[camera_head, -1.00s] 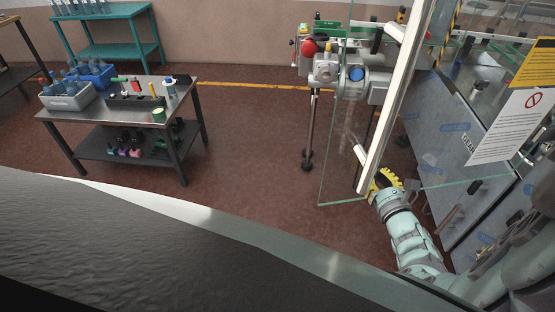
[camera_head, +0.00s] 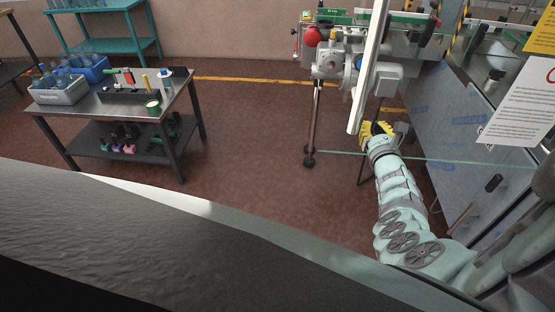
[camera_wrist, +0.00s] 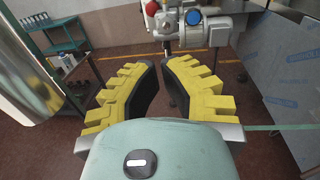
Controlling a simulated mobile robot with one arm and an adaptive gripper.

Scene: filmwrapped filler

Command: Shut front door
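The front door is a clear glass panel with a long pale upright bar (camera_head: 370,70) on it. Its greenish bottom edge (camera_head: 455,159) runs right towards the machine, and the door stands swung out from it. My gripper (camera_head: 377,128) has yellow ribbed fingers and is just below the bar's lower end in the head view; whether it touches the door cannot be told. In the wrist view my gripper (camera_wrist: 161,62) has its fingers apart with nothing between them. A shiny rounded bar (camera_wrist: 35,55) shows at the left there, close to the fingers.
The machine's grey panel (camera_head: 445,125) and a white notice (camera_head: 517,105) are at the right. Another machine with a red knob (camera_head: 313,37) stands behind the door. A metal table (camera_head: 100,105) with bins and bottles stands left. The floor between is clear.

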